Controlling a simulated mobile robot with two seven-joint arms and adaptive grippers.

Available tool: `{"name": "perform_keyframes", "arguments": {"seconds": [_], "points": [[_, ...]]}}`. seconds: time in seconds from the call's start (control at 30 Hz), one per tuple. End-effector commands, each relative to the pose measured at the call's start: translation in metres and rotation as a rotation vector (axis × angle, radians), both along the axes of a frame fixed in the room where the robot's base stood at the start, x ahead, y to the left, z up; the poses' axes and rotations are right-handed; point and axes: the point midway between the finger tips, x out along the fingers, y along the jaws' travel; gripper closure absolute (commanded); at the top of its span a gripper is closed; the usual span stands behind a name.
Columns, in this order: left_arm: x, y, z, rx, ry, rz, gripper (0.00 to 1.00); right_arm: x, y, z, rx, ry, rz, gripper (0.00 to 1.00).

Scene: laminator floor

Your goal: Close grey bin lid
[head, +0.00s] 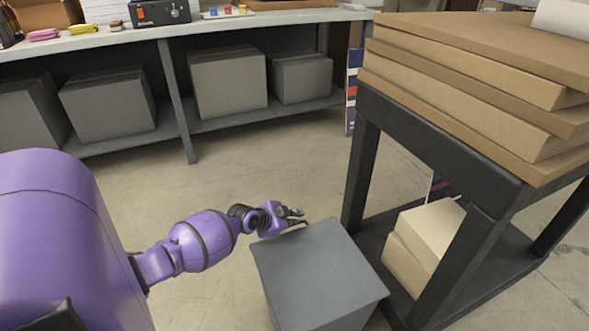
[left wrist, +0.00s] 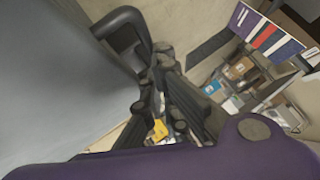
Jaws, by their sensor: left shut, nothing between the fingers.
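The grey bin (head: 345,318) stands on the floor at the lower middle of the head view, left of the black cart. Its lid (head: 318,265) shows as a flat grey top; I see no clear gap along the visible edge, and the far edge is hard to judge. My left gripper (head: 298,217) is shut and empty, just beyond the lid's far left edge. Whether it touches the lid I cannot tell. In the left wrist view the dark fingers (left wrist: 165,85) are beside a large smooth grey surface (left wrist: 50,75), probably the bin. My right gripper is not in view.
A black cart (head: 440,135) stacked with brown boards (head: 470,70) stands close on the bin's right, with cartons (head: 425,240) on its lower shelf. A workbench (head: 220,25) with grey boxes (head: 228,82) beneath runs along the back. The floor (head: 270,160) between is clear.

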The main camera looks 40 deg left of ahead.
Motion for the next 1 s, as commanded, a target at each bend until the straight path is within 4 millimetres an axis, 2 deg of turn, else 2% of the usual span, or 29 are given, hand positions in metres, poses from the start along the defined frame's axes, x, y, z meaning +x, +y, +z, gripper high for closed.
{"name": "perform_keyframes", "arguments": {"seconds": [0.57,0.67,1.0], "points": [[0.0,0.0,0.001,0.001,-0.001,0.0,1.0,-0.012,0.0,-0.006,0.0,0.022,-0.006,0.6],[0.0,0.0,0.011,0.001,-0.002,-0.002,1.0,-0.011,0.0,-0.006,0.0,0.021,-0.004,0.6],[0.0,0.0,0.075,0.003,-0.001,-0.002,1.0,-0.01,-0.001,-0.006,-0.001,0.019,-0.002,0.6]]}}
